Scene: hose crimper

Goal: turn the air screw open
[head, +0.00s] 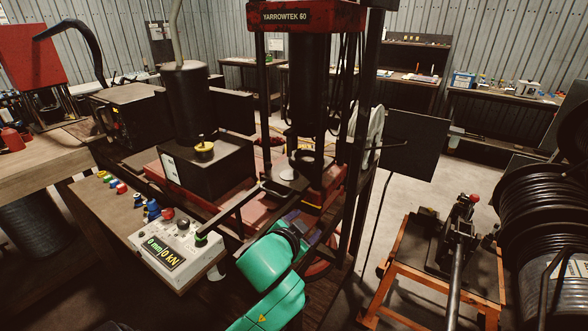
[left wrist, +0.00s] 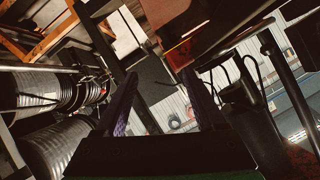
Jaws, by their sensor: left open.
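A yellow knob (head: 204,149), which may be the air screw, sits on top of the dark pump box (head: 205,172) in the head view. A dark cylinder (head: 190,95) stands behind it. My left gripper (head: 305,224), at the end of a green arm, is right of and below the knob, close to the press's red base. Its purple fingers are partly hidden in the head view. In the left wrist view the gripper (left wrist: 160,92) is open, its fingers apart with nothing between them. The knob cannot be made out there. My right gripper is not in view.
The press frame (head: 365,130), marked YARROWTEK 60, stands beside my left gripper. A dark lever (head: 236,209) slants between gripper and pump box. A control box (head: 177,250) reads 0 mm and 0 kN. An orange stand (head: 397,290) and hose reels (head: 545,205) are at right.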

